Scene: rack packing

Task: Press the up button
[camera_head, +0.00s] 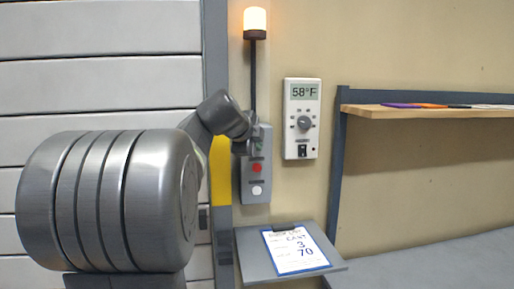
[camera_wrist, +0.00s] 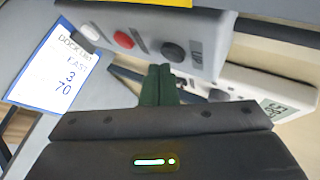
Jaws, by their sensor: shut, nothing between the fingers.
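A grey control box (camera_head: 247,192) is fixed to the wall beside the shutter door. It carries a red button (camera_head: 257,168) and a white button (camera_head: 256,190); its upper part is mostly hidden behind my gripper (camera_head: 256,146). In the wrist view, the box shows the white button (camera_wrist: 92,33), the red button (camera_wrist: 123,40) and a dark round button (camera_wrist: 172,52) in a row.
A thermostat panel (camera_head: 302,120) reading 58°F hangs to the right. A lit orange beacon (camera_head: 255,22) is above. A clipboard (camera_head: 295,250) showing 3 and 70 lies on a small shelf (camera_head: 254,258) below. A wooden shelf (camera_head: 420,112) is at right.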

